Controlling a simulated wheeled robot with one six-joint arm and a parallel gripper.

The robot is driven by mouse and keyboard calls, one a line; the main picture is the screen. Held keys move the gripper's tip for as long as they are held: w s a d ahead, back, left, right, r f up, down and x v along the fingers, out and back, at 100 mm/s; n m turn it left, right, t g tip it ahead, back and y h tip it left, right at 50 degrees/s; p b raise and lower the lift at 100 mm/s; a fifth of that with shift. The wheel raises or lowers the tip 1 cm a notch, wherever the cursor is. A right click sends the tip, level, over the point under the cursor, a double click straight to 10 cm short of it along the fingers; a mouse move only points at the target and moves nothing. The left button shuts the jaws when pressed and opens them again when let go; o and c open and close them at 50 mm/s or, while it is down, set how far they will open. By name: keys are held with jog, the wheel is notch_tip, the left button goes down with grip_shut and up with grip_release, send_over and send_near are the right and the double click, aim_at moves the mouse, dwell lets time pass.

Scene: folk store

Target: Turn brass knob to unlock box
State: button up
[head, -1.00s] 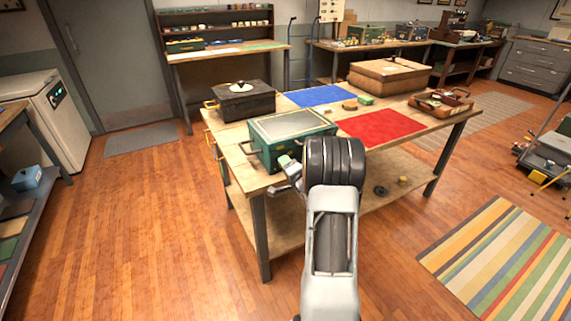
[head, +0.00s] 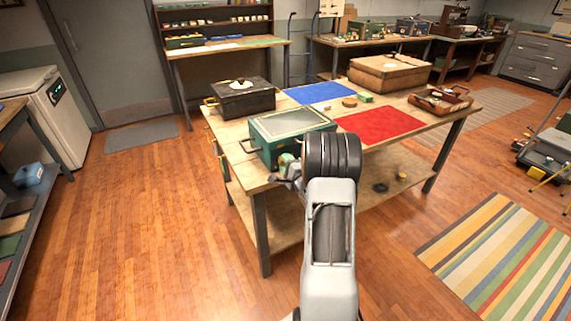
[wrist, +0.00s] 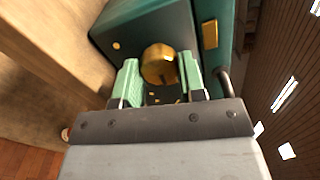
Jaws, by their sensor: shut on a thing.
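A green metal box (head: 292,122) with a pale lid panel sits near the front left of the wooden table. It fills the top of the wrist view (wrist: 150,24). A round brass knob (wrist: 159,64) stands out from its face. My gripper (wrist: 160,76) has its two pale green fingers on either side of the knob and is shut on it. In the head view my gripper (head: 287,163) is at the near side of the box, partly behind my arm. The knob is hidden there.
A dark box (head: 243,100) stands behind the green box. A blue mat (head: 318,93) and a red mat (head: 380,124) lie on the tabletop. A brown case (head: 388,75) stands at the back, and an open tray (head: 440,101) at the right.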

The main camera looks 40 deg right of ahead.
dwell(0.3)
jog(key=o, duration=0.9)
jog(key=shift+s, duration=0.1)
jog(key=s, duration=0.4)
jog(key=s+a, duration=0.1)
jog(key=s, duration=0.8)
jog(key=shift+s+a+f, duration=0.25)
jog(key=shift+a, duration=0.15)
